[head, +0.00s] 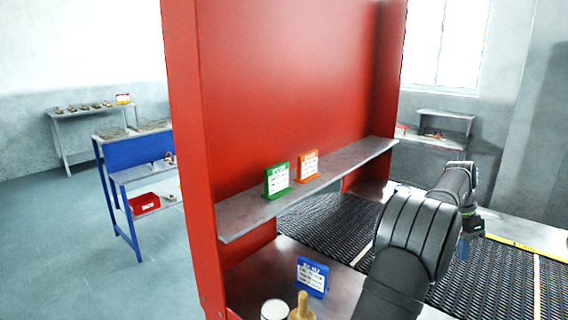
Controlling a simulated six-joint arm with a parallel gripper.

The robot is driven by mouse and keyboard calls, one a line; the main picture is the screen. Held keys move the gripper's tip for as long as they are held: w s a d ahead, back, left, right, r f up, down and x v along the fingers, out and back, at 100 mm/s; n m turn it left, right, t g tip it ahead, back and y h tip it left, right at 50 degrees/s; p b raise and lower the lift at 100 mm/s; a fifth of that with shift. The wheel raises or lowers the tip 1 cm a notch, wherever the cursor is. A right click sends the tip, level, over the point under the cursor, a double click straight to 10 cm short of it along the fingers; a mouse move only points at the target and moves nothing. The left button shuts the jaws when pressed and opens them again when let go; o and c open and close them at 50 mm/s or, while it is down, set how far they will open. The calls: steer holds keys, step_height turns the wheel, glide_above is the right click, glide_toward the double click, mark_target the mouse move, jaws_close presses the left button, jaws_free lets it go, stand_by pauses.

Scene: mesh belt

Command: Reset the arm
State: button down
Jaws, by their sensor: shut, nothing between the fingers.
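My arm (415,235) rises from the bottom edge, right of centre, and bends away over the dark mesh belt (505,275). Its far end shows a dark wrist with a small green mark. My gripper (463,250) is small below that wrist and partly hidden behind my own arm link. It is shut, and I see nothing held in it. The gripper appears above the belt; its exact height is hard to tell.
A tall red panel with a grey shelf (340,172) stands left of my arm. The shelf holds a green sign (277,181) and an orange sign (308,165). Below are a blue sign (312,277), a white-topped container (274,310) and a wooden-handled object (302,308).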

steer(key=n, duration=0.3)
steer(key=r+n, duration=0.1)
steer(key=shift+w+a+n, duration=0.2)
steer(key=shift+w+n, duration=0.05)
steer(key=shift+n, duration=0.05)
steer(key=c, duration=1)
jaws_free()
steer(key=o, duration=0.7)
steer(key=shift+a+r+t, duration=0.1)
steer(key=shift+a+t, duration=0.3)
steer(key=o, duration=0.3)
steer(key=s+a+n+t+h, duration=0.3)
steer(key=a+t, duration=0.3)
steer(key=a, duration=0.4)
steer(key=shift+s+a+h, duration=0.4)
steer(key=shift+s+h, duration=0.1)
steer(key=shift+s, duration=0.3)
steer(key=s+a+f+n+t+h, duration=0.1)
steer(key=s+a+t, duration=0.2)
steer(key=s+a, duration=0.35)
steer(key=s+a+f+n+t+h, duration=0.1)
steer(key=s+a+n+t, duration=0.2)
steer(key=a, duration=0.6)
steer(key=w+d+f+m, duration=0.1)
steer(key=w+d+f, duration=0.2)
steer(key=w+d, duration=0.2)
steer(key=shift+w+d+f, duration=0.15)
steer(key=shift+w+d, duration=0.05)
steer(key=shift+w, duration=0.5)
